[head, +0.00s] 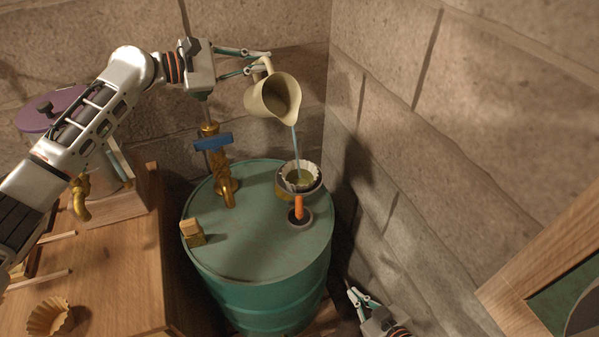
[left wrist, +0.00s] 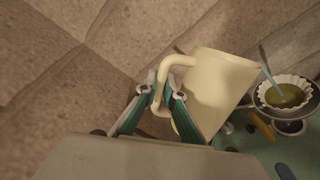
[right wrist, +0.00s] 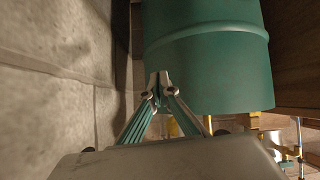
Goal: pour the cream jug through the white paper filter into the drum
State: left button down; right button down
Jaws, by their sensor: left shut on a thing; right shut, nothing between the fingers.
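My left gripper (head: 262,62) is shut on the handle of the cream jug (head: 274,97). The jug is tilted above the drum, and a thin pale-blue stream (head: 295,143) runs from its lip. The stream falls into the white paper filter (head: 299,174), which sits in a dark funnel on top of the green drum (head: 262,225). Yellowish-green liquid stands in the filter. The left wrist view shows the jug (left wrist: 218,90) and the filter (left wrist: 285,93) too. My right gripper (head: 361,297) is shut and empty, low beside the drum; in the right wrist view the drum (right wrist: 208,60) is in front of it.
A stone wall is close on the right. A wooden table (head: 110,270) on the left bears a tan fluted cup (head: 50,317).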

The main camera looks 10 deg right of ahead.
pick_arm(q)
jog(key=shift+s+d+r, duration=0.1)
jog(key=shift+s, duration=0.05)
pick_arm(e)
jog(key=shift+w+a, duration=0.1)
jog(key=shift+a, duration=0.05)
pick_arm(q)
jog(key=shift+d+b, duration=0.1)
jog(key=shift+b, duration=0.3)
jog(key=shift+f, duration=0.2)
pick_arm(e)
jog(key=shift+w+a, duration=0.1)
jog(key=shift+w, duration=0.1)
pick_arm(q)
jog(key=shift+s, duration=0.2)
pick_arm(e)
jog(key=shift+s+f, duration=0.15)
pick_arm(q)
jog(key=shift+f+m+b, duration=0.1)
jog(key=shift+m+b, duration=0.2)
jog(key=shift+b, duration=0.15)
pick_arm(e)
jog(key=shift+f, duration=0.45)
pick_arm(q)
jog(key=shift+s+d, duration=0.1)
pick_arm(e)
jog(key=shift+s, duration=0.1)
